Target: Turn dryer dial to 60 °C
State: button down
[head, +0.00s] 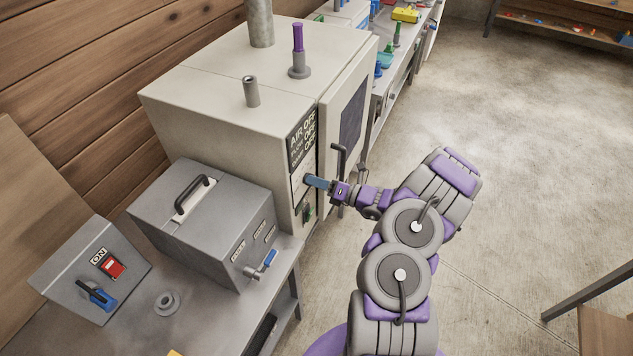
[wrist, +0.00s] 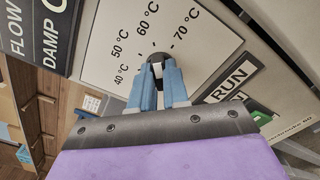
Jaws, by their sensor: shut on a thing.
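The dryer (head: 215,95) is a large cream cabinet at the upper middle of the head view. Its dial (wrist: 158,58) is a dark round knob on a white scale plate (wrist: 105,55) in the wrist view. The plate reads 40, 50, 60 and 70 °C. My gripper (wrist: 159,72) has its blue fingers shut on the dial from the front; in the head view it meets the dryer's front panel (head: 316,182). The fingers cover most of the dial, and I cannot tell which mark its pointer is at.
A green switch marked RUN (wrist: 262,115) is right of the dial.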

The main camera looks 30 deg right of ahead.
jog(key=shift+f+n, duration=0.2)
jog(key=shift+n, duration=0.2)
dwell(0.3)
jog(key=c, duration=1.1)
grip_release()
jog(key=shift+w, duration=0.1)
jog(key=shift+r, duration=0.1)
jog(key=p+v, duration=0.2)
jog(key=v, duration=1.5)
jog(key=shift+d, duration=0.2)
jog(key=shift+d, duration=0.15)
